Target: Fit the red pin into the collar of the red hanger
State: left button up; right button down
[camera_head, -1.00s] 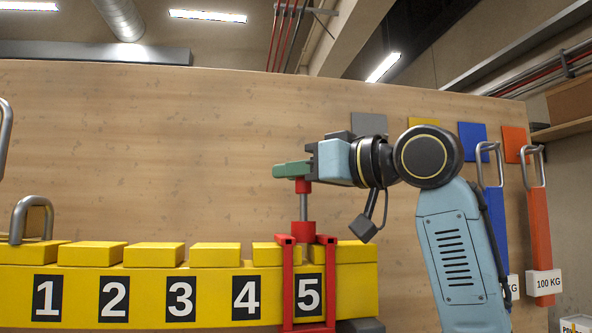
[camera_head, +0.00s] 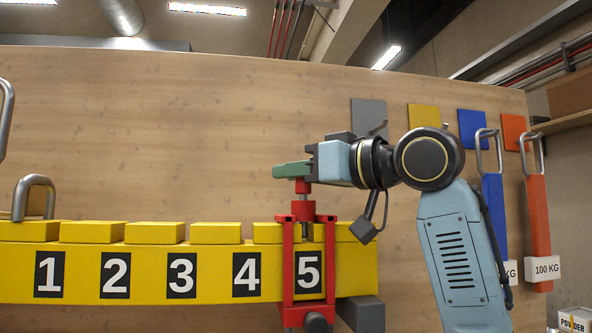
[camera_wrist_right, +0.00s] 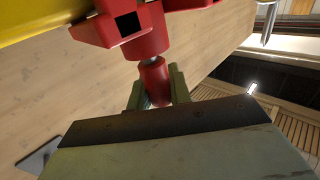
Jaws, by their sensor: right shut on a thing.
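The red pin has a red head (camera_head: 303,186) above a short bare stretch of metal shaft (camera_head: 304,196). My right gripper (camera_head: 292,170) has green fingers shut on the head. The shaft enters the collar (camera_head: 303,209) from above and looks upright. The red hanger (camera_head: 288,265) hangs around the yellow beam at the number 5. In the right wrist view, the pin's head (camera_wrist_right: 155,82) sits between the fingers, close to the hanger (camera_wrist_right: 98,30), with a sliver of shaft showing. The shaft inside the collar is hidden. My left gripper is out of view.
The yellow beam (camera_head: 215,260) with raised blocks and numbers runs left from the hanger. A metal shackle (camera_head: 34,198) stands at its left. Blue (camera_head: 492,215) and orange (camera_head: 540,222) handled straps hang at right on the wooden wall (camera_head: 150,130).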

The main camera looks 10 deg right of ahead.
jog(key=c, duration=1.2)
grip_release()
jog(key=shift+f, duration=0.1)
jog(key=shift+s+d, duration=0.1)
jog(key=b+v, duration=0.3)
jog(key=v, duration=1)
jog(key=shift+b, duration=0.3)
